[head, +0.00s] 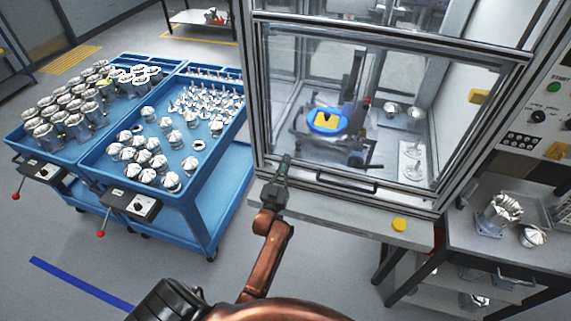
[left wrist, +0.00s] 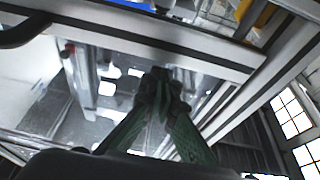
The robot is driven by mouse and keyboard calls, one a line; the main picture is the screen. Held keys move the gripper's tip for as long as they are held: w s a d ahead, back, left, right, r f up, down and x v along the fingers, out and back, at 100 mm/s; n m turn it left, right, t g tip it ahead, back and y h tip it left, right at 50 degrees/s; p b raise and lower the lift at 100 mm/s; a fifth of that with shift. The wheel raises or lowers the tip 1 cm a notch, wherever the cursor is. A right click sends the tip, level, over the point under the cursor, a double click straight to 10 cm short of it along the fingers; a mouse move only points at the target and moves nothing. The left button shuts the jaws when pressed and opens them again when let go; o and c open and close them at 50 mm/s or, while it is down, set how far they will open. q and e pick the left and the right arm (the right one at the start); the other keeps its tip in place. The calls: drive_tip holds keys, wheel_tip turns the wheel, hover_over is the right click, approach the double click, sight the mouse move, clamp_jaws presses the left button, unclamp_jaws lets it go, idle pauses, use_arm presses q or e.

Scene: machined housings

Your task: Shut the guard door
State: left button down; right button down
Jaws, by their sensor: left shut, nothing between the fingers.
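The guard door (head: 345,187) is a clear panel in a metal frame on the front of the machine cabinet. Its lower rail with the dark bar handle (head: 347,183) is low, close to the sill; I cannot tell whether a gap remains. My left gripper (head: 285,162) is shut and empty at the door's lower left corner, left of the handle. In the left wrist view the green fingers (left wrist: 160,82) are together close to the metal rail (left wrist: 135,42); contact is unclear. The handle (left wrist: 25,30) shows at upper left there. My right gripper is out of view.
A blue fixture with a yellow insert (head: 327,121) stands inside the cabinet. Blue carts (head: 190,215) with metal parts stand at left. A control panel (head: 535,115) and a bench (head: 510,245) with housings are at right. A yellow button (head: 399,225) sits on the front ledge.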

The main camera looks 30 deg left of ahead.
use_arm(q)
drive_tip(key=shift+f, duration=0.35)
wheel_tip(320, 180, down, 5)
drive_tip(key=b, duration=0.3)
drive_tip(key=shift+s+d+f, duration=0.1)
drive_tip(key=shift+s+f, duration=0.05)
drive_tip(key=shift+f, duration=0.05)
wheel_tip(320, 180, up, 5)
drive_tip(key=p, duration=0.4)
drive_tip(key=p+v, duration=0.1)
drive_tip(key=v, duration=0.9)
